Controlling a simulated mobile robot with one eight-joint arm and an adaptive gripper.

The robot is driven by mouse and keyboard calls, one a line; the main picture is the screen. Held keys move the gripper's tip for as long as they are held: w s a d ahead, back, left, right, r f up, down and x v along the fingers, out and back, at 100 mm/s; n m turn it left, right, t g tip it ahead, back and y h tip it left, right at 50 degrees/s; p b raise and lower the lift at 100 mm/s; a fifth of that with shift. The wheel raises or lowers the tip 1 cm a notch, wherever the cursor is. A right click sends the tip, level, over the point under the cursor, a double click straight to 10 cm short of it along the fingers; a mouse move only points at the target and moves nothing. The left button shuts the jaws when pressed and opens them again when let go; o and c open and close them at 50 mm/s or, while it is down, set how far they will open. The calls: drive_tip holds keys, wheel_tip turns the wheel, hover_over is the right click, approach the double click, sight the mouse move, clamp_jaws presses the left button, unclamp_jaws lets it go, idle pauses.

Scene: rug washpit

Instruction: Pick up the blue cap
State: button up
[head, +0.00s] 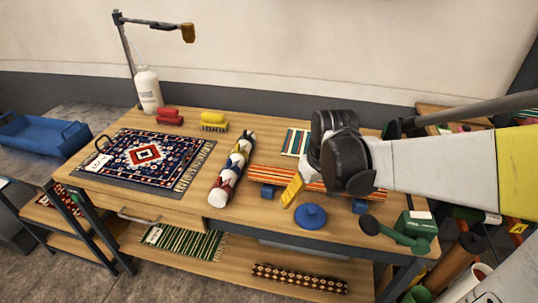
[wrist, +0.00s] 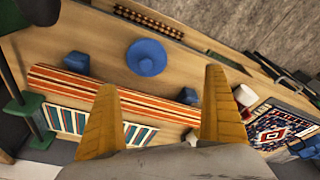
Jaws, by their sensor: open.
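The blue cap (head: 311,216) is a round blue disc with a raised knob. It lies on the wooden table (head: 262,222) near the front edge, right of centre. In the wrist view the blue cap (wrist: 146,57) shows in the upper middle, beyond the fingertips. My gripper (head: 294,190) has yellow fingers and is above the table, left of and behind the cap in the head view. In the wrist view my gripper (wrist: 160,80) is open, its two fingers wide apart with nothing held between them. The cap is uncovered in both views.
A striped orange roll (head: 262,178) lies behind the cap with blue blocks (head: 359,206) beside it. A green tool (head: 400,235) lies to the right. A bundled rug roll (head: 232,168) and a patterned rug (head: 150,157) lie left. Bare wood surrounds the cap's front and left.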

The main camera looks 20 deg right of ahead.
sight(312, 209)
drive_tip(key=shift+g, duration=0.6)
drive_tip(key=d+f, duration=0.1)
drive_tip(key=f, duration=0.1)
drive_tip(key=w+d+f, duration=0.1)
drive_tip(key=f, duration=0.1)
drive_tip(key=w+d+f, duration=0.1)
drive_tip(key=f, duration=0.1)
drive_tip(key=shift+d+f+b, duration=0.3)
drive_tip(key=shift+d+f, duration=0.05)
drive_tip(key=f+b, duration=0.1)
drive_tip(key=f, duration=0.1)
drive_tip(key=f+b, duration=0.1)
drive_tip(key=f, duration=0.1)
drive_tip(key=w+f+b, duration=0.1)
drive_tip(key=f, duration=0.1)
drive_tip(key=shift+s+r, duration=0.1)
drive_tip(key=c, duration=0.9)
drive_tip(key=shift+c, duration=0.5)
